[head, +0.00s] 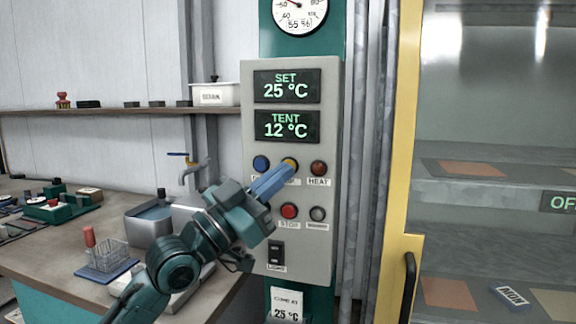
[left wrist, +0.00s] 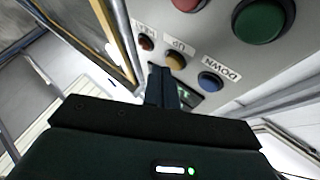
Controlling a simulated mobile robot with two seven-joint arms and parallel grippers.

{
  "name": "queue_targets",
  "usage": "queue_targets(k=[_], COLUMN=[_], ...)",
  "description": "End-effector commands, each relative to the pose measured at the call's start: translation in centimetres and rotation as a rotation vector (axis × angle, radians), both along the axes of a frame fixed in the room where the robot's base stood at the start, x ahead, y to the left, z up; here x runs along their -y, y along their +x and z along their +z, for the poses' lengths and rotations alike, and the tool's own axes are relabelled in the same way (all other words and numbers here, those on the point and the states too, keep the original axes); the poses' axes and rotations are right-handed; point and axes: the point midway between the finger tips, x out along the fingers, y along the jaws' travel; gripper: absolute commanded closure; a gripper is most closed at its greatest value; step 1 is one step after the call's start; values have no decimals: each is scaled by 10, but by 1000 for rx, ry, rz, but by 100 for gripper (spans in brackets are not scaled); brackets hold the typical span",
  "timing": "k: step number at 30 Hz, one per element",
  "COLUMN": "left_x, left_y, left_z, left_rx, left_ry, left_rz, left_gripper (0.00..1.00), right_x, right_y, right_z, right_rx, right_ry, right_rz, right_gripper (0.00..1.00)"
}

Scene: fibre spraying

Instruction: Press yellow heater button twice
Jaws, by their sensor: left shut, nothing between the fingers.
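The yellow button (head: 290,162) is in the upper button row of the grey control panel (head: 252,92), between a blue button (head: 261,163) and a dark red HEAT lamp (head: 319,168). My left gripper (head: 287,173) is shut and empty, its blue fingertips over the lower part of the yellow button. In the left wrist view the yellow button (left wrist: 175,61), labelled UP, is just beyond the tips of my left gripper (left wrist: 161,70). I cannot tell whether they touch. The displays read SET 25 °C and TENT 12 °C. My right gripper is not in view.
Below the row are a red STOP button (head: 289,210), a grey button (head: 317,213) and a black LIGHT switch (head: 276,253). A workbench (head: 30,240) with a wire basket (head: 108,257) lies left. A yellow-framed glass cabinet (head: 400,170) stands right.

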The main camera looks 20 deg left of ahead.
Motion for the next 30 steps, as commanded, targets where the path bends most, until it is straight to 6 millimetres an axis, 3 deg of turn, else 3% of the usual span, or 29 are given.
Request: queue_targets(k=[15,30], left_x=[-1,-2], left_y=[-10,-55], left_z=[0,0], left_rx=[0,-1], left_ry=[0,1], left_rz=[0,0], left_gripper=[100,100], right_x=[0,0], right_y=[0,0], right_z=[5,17], right_rx=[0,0], right_ry=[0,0], right_rz=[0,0], right_gripper=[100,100])
